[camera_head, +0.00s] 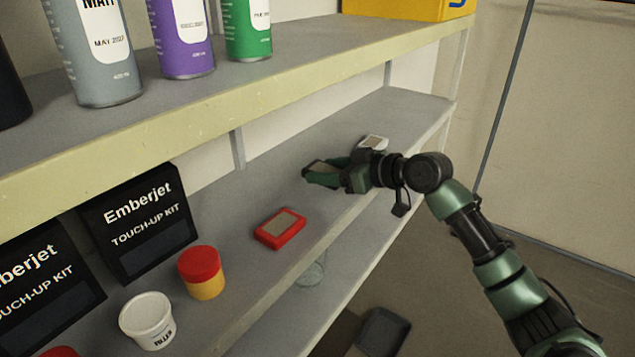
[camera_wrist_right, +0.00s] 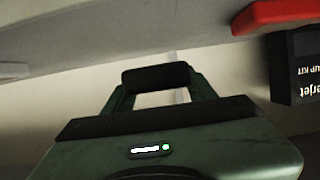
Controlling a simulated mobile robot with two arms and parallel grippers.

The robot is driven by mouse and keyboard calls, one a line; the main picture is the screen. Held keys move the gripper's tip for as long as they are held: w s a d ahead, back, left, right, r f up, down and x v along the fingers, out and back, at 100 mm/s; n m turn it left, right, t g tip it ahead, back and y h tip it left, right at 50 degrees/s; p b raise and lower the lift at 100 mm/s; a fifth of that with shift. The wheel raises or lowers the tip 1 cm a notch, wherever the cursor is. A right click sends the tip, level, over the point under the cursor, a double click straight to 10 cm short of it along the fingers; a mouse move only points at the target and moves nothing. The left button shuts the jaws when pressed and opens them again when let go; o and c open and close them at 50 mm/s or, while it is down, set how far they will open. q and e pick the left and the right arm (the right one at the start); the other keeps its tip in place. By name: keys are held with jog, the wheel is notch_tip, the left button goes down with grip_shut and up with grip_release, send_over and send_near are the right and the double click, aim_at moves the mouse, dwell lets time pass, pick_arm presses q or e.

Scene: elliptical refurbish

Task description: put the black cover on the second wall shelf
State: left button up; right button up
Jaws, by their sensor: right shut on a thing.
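My right gripper (camera_head: 322,174) reaches in from the right over the middle shelf (camera_head: 345,125). It is shut on the black cover (camera_head: 316,166), a small dark rectangular piece with a greyish face. In the right wrist view the cover (camera_wrist_right: 155,75) shows as a dark bar between the fingertips. The cover is over the shelf board or very close to it; I cannot tell whether it touches. My left gripper is not in view.
A red cover (camera_head: 280,228) lies left of the gripper; a white one (camera_head: 373,143) lies just behind it. Touch-up kit boxes (camera_head: 138,222), a red-lidded jar (camera_head: 201,272) and a white tub (camera_head: 147,320) stand further left. The upper shelf's edge (camera_head: 210,115) overhangs. Bottles (camera_head: 105,55) stand above.

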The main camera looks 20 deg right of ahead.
aim_at(324, 196)
jog(key=f, duration=0.2)
jog(key=f+p, duration=0.1)
jog(key=f, duration=0.1)
jog(key=shift+w+a, duration=0.25)
jog(key=shift+w, duration=0.05)
jog(key=shift+s+d+f, duration=0.1)
jog(key=shift+s+f, duration=0.05)
jog(key=shift+f, duration=0.1)
jog(key=shift+f, duration=0.25)
jog(key=o, duration=1.7)
jog(key=shift+c, duration=0.2)
jog(key=shift+r, duration=0.1)
